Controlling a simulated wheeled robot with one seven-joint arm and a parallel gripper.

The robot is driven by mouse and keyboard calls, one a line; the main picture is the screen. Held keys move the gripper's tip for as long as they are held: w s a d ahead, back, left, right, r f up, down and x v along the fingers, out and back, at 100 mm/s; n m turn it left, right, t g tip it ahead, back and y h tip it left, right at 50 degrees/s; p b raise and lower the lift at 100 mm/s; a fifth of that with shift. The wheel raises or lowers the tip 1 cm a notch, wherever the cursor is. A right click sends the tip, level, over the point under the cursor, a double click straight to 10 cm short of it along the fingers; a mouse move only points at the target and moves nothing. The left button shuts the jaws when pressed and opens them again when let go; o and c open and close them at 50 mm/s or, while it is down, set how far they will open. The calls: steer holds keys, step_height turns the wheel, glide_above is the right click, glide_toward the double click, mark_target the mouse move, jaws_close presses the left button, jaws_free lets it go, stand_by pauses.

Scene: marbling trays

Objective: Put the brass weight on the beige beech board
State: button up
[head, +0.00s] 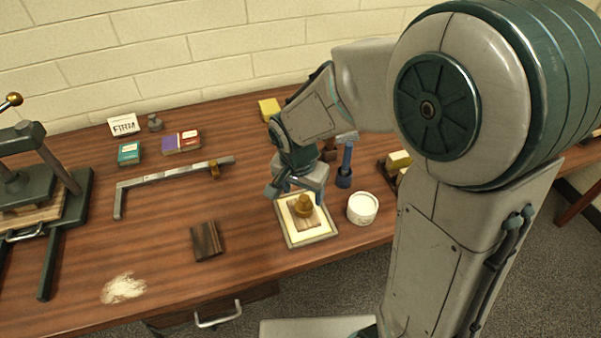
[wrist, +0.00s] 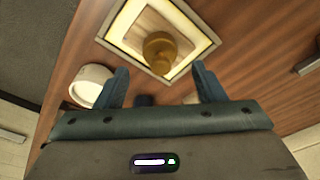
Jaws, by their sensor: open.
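The brass weight (head: 304,206) is a small knobbed golden-brown piece. It appears to rest upright on the beige beech board (head: 308,223), which lies inside a pale-filled, grey-rimmed tray. In the wrist view the brass weight (wrist: 160,53) covers part of the beige board (wrist: 150,24). My gripper (head: 295,192) is above the back part of the tray, close to the weight. In the wrist view my gripper (wrist: 161,78) is open and empty, its two fingers apart with the weight just beyond the gap. I cannot tell whether a finger touches it.
The tray (head: 311,242) stands near the table's front edge. A white tub (head: 362,208) is close on its right, and a blue-handled tool (head: 344,165) stands behind. A dark wooden block (head: 207,240) lies left. A metal L-shaped bar (head: 170,175) lies farther back. Table between is clear.

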mark_target(300, 211)
step_height(300, 211, up, 8)
steer(key=s, duration=0.1)
steer(key=s+d+r+n+t, duration=0.1)
steer(key=s+d+n, duration=0.4)
steer(key=s+d, duration=0.6)
steer(key=shift+d+r+n+y, duration=0.4)
steer(key=shift+d+r, duration=0.25)
steer(key=shift+s, duration=0.1)
stand_by(0.4)
